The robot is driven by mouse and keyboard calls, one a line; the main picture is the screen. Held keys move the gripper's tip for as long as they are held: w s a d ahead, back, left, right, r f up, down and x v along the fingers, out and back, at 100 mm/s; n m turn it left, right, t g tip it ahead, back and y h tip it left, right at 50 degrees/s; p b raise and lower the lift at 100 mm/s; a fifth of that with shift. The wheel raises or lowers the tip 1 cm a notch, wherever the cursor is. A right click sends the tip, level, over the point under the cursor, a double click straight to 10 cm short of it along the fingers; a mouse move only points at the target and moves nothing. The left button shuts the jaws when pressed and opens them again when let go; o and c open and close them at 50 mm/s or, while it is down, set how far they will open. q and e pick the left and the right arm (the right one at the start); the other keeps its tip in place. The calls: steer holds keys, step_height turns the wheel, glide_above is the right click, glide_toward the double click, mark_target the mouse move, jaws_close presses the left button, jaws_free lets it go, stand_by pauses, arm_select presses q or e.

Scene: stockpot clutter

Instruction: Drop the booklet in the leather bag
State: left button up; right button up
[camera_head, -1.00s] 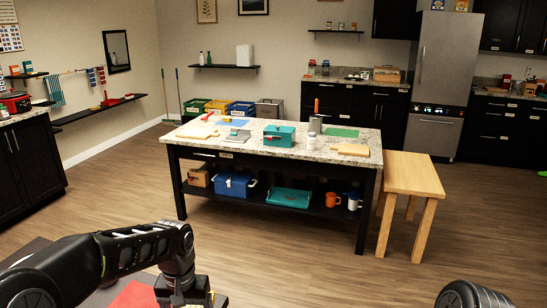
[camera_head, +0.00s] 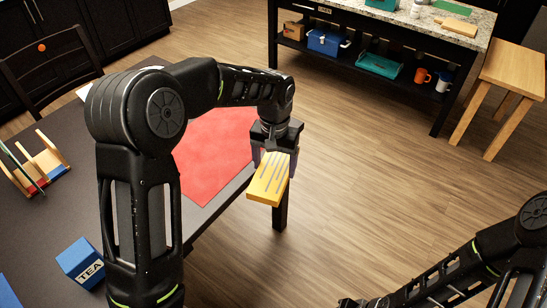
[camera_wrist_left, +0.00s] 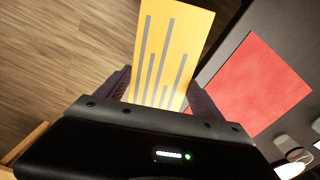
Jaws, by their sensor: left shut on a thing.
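My left gripper (camera_head: 275,158) is shut on a yellow booklet (camera_head: 267,185) with grey stripes. It holds the booklet tilted, just off the right edge of the dark table, beside a red mat. In the left wrist view the booklet (camera_wrist_left: 170,50) stands out between the two fingers, with the red mat (camera_wrist_left: 262,85) to its right. I cannot make out a leather bag in any view. My right arm (camera_head: 450,270) reaches in from the lower right; its gripper end is at the bottom edge and unclear.
The dark table (camera_head: 75,195) carries the red mat (camera_head: 215,150), a blue tea box (camera_head: 82,262) and a wooden rack (camera_head: 40,165). A dark chair stands behind it. The kitchen island (camera_head: 375,50) and a wooden stool (camera_head: 510,75) stand beyond open wooden floor.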

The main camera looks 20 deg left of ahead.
arm_select(q)
steer(key=s+f, duration=0.4)
steer(key=f, duration=0.8)
steer(key=shift+s+a+f, duration=0.15)
steer(key=shift+s+f, duration=0.2)
steer(key=shift+f, duration=0.05)
